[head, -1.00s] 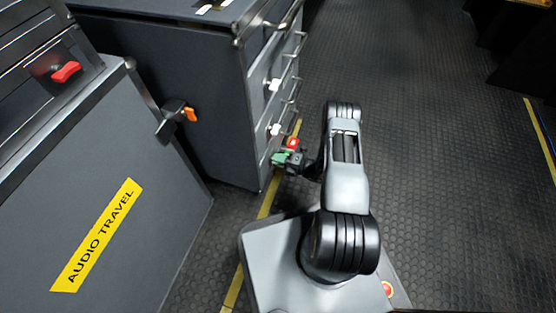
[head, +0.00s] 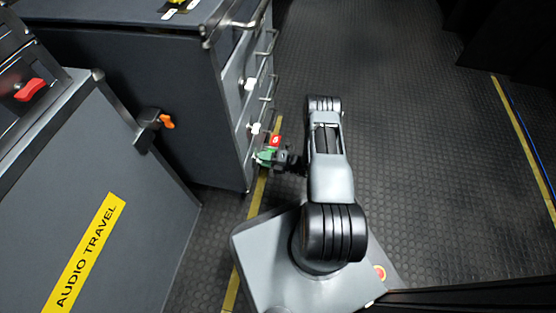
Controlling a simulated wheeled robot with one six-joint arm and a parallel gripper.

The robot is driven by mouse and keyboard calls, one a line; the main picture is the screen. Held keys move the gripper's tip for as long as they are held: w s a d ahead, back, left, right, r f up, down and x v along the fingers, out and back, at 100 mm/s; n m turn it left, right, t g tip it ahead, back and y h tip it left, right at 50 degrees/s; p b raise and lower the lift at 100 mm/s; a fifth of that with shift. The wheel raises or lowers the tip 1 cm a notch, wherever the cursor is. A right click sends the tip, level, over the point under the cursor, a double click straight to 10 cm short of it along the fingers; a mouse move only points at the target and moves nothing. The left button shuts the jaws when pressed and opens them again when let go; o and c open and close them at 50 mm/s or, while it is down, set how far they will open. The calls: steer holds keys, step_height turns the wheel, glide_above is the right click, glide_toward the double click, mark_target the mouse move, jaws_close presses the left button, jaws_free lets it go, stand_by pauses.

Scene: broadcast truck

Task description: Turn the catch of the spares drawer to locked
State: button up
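A dark drawer cabinet (head: 150,80) stands at upper left, its drawer front facing right with several bar handles. White catches show on the drawer front, an upper one (head: 249,84) and a lower one (head: 254,128). I cannot read which drawer is the spares drawer. My gripper (head: 268,156) is at the lower part of the drawer front, close to it. Green and red parts show at its fingertips. Whether it touches or grips a catch there, and whether its fingers are open or shut, is too small to tell.
A grey case labelled AUDIO TRAVEL (head: 85,250) stands at left, with an orange latch (head: 166,121) beside it and a red lever (head: 29,89) at far left. The dark studded floor (head: 400,130) to the right is clear, with a yellow line (head: 523,140).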

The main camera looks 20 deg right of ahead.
steer(key=p+v, duration=0.2)
steer(key=v, duration=1)
steer(key=shift+s+d+p, duration=0.2)
steer(key=shift+d+p, duration=0.15)
steer(key=shift+p, duration=0.05)
steer(key=w+a+r+n+g+h+p, duration=0.15)
steer(key=r+n+g+p, duration=0.4)
steer(key=r, duration=0.85)
steer(key=a+r+n+g+h+p, duration=0.1)
steer(key=a+r+n+g+p, duration=0.15)
steer(key=r+n+p, duration=0.85)
steer(key=a+r+n+g+h+p, duration=0.2)
steer(key=a+r+n+g+p, duration=0.3)
steer(key=r, duration=1.2)
steer(key=s+a+r+n+t+h+p, duration=0.1)
steer(key=r+n+p, duration=0.5)
steer(key=r, duration=0.6)
steer(key=s+r+n+t+h+p, duration=0.3)
steer(key=s+r+n+h+p, duration=0.2)
steer(key=r, duration=0.8)
steer(key=s+a+r+n+t+h+p, duration=0.1)
steer(key=s+r+n+h+p, duration=0.3)
steer(key=r+n, duration=0.7)
step_height(320, 180, up, 2)
steer(key=t+p, duration=0.1)
steer(key=p, duration=0.1)
steer(key=shift+s+a+p, duration=0.25)
steer(key=shift+a+p, duration=0.05)
steer(key=shift+a, duration=0.05)
